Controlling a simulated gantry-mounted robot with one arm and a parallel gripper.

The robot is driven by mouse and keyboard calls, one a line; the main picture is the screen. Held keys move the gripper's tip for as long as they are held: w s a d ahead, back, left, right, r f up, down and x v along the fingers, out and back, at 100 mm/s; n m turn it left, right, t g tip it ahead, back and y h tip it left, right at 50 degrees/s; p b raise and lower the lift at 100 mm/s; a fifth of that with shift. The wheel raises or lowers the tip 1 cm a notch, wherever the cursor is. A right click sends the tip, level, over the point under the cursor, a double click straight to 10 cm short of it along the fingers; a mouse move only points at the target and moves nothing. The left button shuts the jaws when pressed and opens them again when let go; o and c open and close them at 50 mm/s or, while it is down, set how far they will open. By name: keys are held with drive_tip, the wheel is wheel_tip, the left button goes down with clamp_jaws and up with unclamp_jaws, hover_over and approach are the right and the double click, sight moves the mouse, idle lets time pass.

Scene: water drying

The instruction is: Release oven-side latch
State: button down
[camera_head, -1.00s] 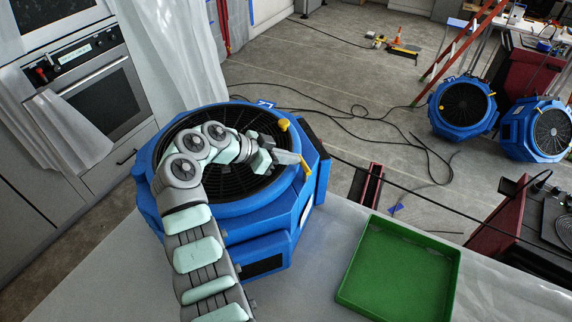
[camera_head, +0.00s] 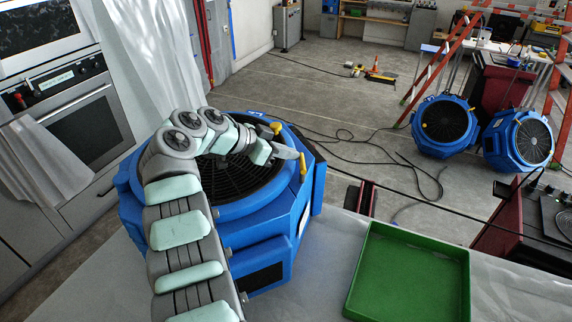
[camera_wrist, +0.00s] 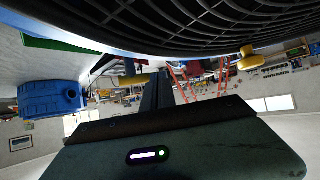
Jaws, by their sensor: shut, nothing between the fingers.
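A blue drying fan (camera_head: 285,225) with a round black grille (camera_head: 232,175) stands in front of my arm. One yellow latch (camera_head: 276,128) is on its far rim and another yellow latch (camera_head: 303,166) on its right rim. My gripper (camera_head: 297,153) is shut and empty, over the right part of the rim between these two latches; contact cannot be told. In the wrist view the grille (camera_wrist: 210,25) fills the top, with a yellow latch (camera_wrist: 247,60) to the right of my fingers (camera_wrist: 160,90). My arm covers part of the fan's oven-facing left side; no latch shows there.
The oven (camera_head: 85,125) and a draped plastic sheet (camera_head: 50,165) are at the left. A green tray (camera_head: 410,275) lies on the pale surface at the right. Two more blue fans (camera_head: 444,125) (camera_head: 518,140) stand back right by a red ladder. Black cables cross the floor.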

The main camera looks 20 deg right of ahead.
drive_tip(key=shift+w+d+b, duration=0.2)
drive_tip(key=shift+d+b, duration=0.15)
drive_tip(key=shift+d, duration=0.25)
drive_tip(key=shift+a, duration=0.15)
drive_tip(key=shift+s+a+f+b, duration=0.15)
drive_tip(key=shift+s+b, duration=0.1)
drive_tip(key=shift+b, duration=0.45)
drive_tip(key=shift+s+a+b, duration=0.2)
drive_tip(key=shift+s+b, duration=0.1)
drive_tip(key=shift+b, duration=0.25)
drive_tip(key=shift+s+r, duration=0.1)
drive_tip(key=shift+r, duration=0.1)
drive_tip(key=shift+a, duration=0.1)
drive_tip(key=b+v, duration=0.1)
drive_tip(key=v, duration=0.9)
drive_tip(key=shift+a+r, duration=0.15)
drive_tip(key=shift+a, duration=0.15)
